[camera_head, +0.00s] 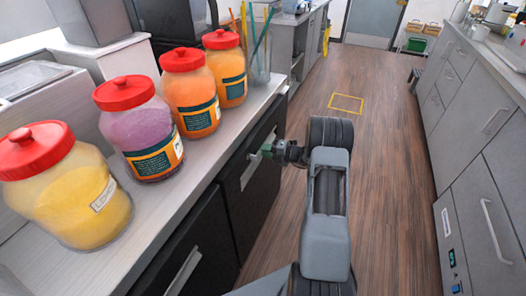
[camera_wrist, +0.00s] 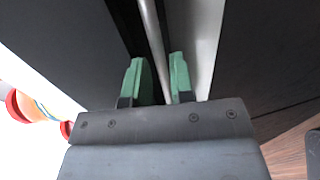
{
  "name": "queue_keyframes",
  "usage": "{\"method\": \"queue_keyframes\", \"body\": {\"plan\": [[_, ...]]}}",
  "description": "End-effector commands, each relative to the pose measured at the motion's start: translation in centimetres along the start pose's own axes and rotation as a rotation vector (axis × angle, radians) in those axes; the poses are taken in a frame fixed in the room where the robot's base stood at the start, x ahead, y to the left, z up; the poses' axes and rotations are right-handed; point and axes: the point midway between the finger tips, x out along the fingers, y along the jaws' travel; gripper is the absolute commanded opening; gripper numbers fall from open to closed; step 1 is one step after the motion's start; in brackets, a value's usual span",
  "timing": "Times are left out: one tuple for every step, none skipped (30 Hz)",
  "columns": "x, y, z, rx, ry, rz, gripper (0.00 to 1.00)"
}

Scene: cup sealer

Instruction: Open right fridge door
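The right fridge door (camera_head: 236,205) is a dark panel under the counter and looks closed in the head view. Its pale metal handle (camera_head: 247,172) is partly hidden by my gripper (camera_head: 264,153). In the wrist view, the thin handle bar (camera_wrist: 152,30) runs between the two green fingertips of my gripper (camera_wrist: 160,72). The fingers stand apart, one on each side of the bar, with narrow gaps showing. I cannot tell whether either finger touches the bar.
The left fridge door (camera_head: 200,240) is nearer, with its own handle (camera_head: 184,272). Several red-lidded jars stand on the counter (camera_head: 185,190) above, including a purple one (camera_head: 140,130). The wooden floor (camera_head: 385,160) is clear toward the grey cabinets (camera_head: 470,140) on the right.

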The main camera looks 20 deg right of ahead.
Motion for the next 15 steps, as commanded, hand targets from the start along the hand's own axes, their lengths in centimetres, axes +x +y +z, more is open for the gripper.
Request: {"method": "queue_keyframes", "body": {"plan": [[0.50, -0.02, -0.05, 0.000, 0.002, -0.001, 0.22], [0.70, -0.02, -0.04, 0.000, 0.001, -0.001, 0.22], [0.91, -0.01, -0.02, 0.000, 0.000, 0.000, 0.22], [1.04, 0.00, -0.02, 0.000, 0.000, 0.000, 0.22], [1.16, 0.00, -0.02, 0.000, 0.000, 0.000, 0.22], [1.28, 0.01, -0.02, 0.000, 0.000, 0.000, 0.22], [1.35, 0.01, -0.02, 0.000, 0.000, 0.000, 0.22], [1.39, 0.01, -0.03, 0.000, 0.000, 0.000, 0.22], [1.43, 0.01, -0.03, 0.000, 0.000, 0.000, 0.22], [1.45, 0.01, -0.03, 0.000, 0.000, 0.000, 0.22], [1.45, 0.01, -0.03, 0.000, 0.000, 0.000, 0.22], [1.45, 0.01, -0.03, 0.000, 0.000, 0.000, 0.22], [1.44, 0.01, -0.03, 0.000, 0.000, 0.000, 0.22], [1.44, 0.01, -0.03, 0.000, 0.000, 0.000, 0.22], [1.44, 0.01, -0.03, 0.000, 0.000, 0.000, 0.22]]}}
